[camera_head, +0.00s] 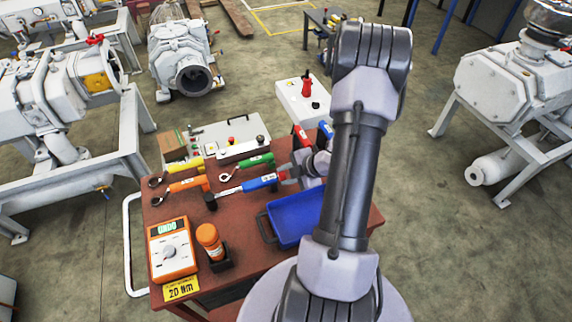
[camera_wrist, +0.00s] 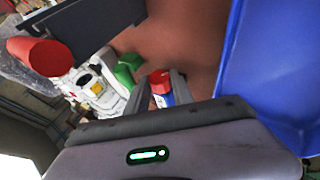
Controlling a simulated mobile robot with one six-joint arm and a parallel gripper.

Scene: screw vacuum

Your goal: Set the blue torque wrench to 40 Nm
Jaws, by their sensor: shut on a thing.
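The blue torque wrench (camera_head: 260,183) lies toward the middle of the red-brown table, its metal shaft and head pointing left. Its handle has a white label and a red end. My gripper (camera_head: 289,174) is shut on the red end of the handle. In the wrist view the red end and some blue of the wrench (camera_wrist: 161,86) show between the two fingers of my gripper (camera_wrist: 160,80). The wrench's scale setting is too small to read. An orange tester (camera_head: 172,250) with a lit green display and a dial stands at the table's front left.
Yellow (camera_head: 184,167), orange (camera_head: 188,185) and green (camera_head: 255,161) wrenches lie close by. A blue bin (camera_head: 290,219) sits just in front of my gripper. An orange bottle (camera_head: 209,240) stands in a black holder, near a yellow "20 Nm" plate (camera_head: 181,289).

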